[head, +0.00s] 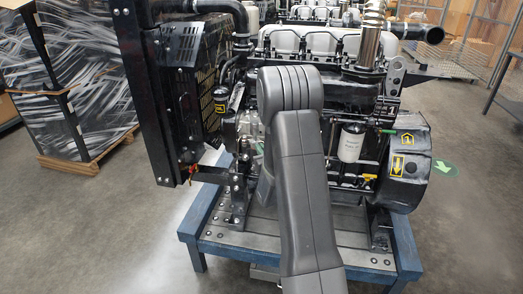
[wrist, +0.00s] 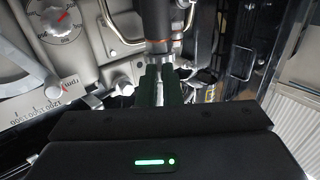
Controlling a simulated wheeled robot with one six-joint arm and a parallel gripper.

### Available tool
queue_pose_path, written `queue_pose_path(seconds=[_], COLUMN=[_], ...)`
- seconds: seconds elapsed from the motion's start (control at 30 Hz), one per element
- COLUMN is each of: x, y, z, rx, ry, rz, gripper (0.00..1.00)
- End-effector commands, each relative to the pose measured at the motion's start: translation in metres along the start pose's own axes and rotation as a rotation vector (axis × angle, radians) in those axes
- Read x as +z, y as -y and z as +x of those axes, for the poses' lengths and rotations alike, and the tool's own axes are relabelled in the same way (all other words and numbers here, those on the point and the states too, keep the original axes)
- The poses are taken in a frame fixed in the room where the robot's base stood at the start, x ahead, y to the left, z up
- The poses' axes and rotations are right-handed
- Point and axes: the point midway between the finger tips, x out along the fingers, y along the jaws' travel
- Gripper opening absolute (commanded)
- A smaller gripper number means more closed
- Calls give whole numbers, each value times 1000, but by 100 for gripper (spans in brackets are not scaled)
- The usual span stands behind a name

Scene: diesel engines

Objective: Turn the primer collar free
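In the wrist view my gripper (wrist: 161,72) shows as two dark fingers, close together with a narrow light gap between them. They point at the lower end of a dark upright cylinder (wrist: 155,18). The cylinder has a copper-coloured ring (wrist: 162,46) near its bottom. A small pale metal collar (wrist: 160,59) sits below this ring, right at the fingertips. I cannot tell whether the fingers grip it or only flank it.
A round gauge with a red needle (wrist: 55,22) and a curved scale (wrist: 35,112) are left in the wrist view. Pipes and brackets crowd both sides. In the head view the engine stands on a blue-edged stand (head: 193,225), with a white filter (head: 351,143) right of my arm.

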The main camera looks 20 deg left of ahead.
Motion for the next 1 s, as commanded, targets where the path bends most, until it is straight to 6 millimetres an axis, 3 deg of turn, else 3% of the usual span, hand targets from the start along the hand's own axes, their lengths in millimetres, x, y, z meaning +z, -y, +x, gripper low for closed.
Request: queue_pose_path(seconds=[1.0], x=[-2], y=[-14], z=[2], rx=[-232], ry=[-3], rz=[-1], gripper=[0])
